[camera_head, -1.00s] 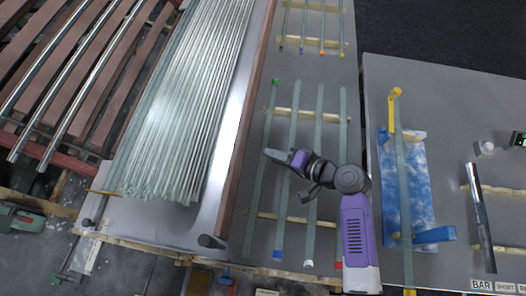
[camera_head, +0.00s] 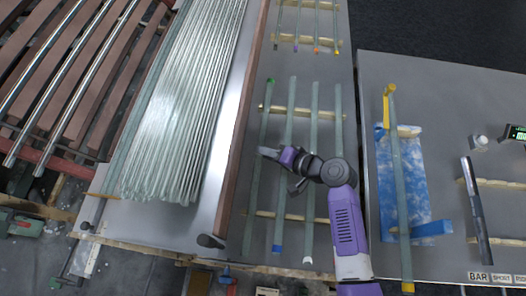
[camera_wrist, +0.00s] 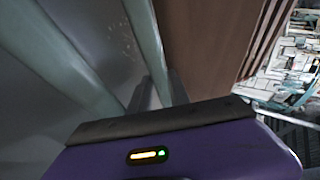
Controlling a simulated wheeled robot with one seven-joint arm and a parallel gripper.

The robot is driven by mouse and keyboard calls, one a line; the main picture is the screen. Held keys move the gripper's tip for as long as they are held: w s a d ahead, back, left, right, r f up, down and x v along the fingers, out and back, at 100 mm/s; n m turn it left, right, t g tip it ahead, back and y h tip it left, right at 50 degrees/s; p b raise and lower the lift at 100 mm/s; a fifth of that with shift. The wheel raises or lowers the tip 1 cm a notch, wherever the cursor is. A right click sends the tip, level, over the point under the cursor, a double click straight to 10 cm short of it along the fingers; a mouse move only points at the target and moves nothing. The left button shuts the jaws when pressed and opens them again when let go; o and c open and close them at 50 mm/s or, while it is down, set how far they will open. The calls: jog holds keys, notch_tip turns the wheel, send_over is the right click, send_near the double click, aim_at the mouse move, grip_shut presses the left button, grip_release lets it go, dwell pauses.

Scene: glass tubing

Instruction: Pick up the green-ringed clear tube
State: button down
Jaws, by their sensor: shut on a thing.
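The green-ringed clear tube (camera_head: 256,185) is the leftmost of several long tubes lying side by side on the grey table (camera_head: 268,268). Its green ring shows at its far end. My gripper (camera_head: 266,152) is at the tube's middle, with its fingers closed around it. In the wrist view the tube (camera_wrist: 147,38) runs down between the two dark fingers (camera_wrist: 160,95). The grip itself is partly hidden by my gripper's body. I cannot tell whether the tube is clear of the wooden rests.
Other tubes (camera_head: 282,190) lie close on the right, across wooden rests (camera_head: 300,112). A brown rail (camera_head: 238,135) stands on the left, with a dense stack of glass tubes (camera_head: 185,110) beyond it. A blue mat with a yellow-ended tube (camera_head: 402,170) is on the right-hand table.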

notch_tip(320, 180, up, 20)
dwell(0.5)
jog(key=shift+w, duration=0.1)
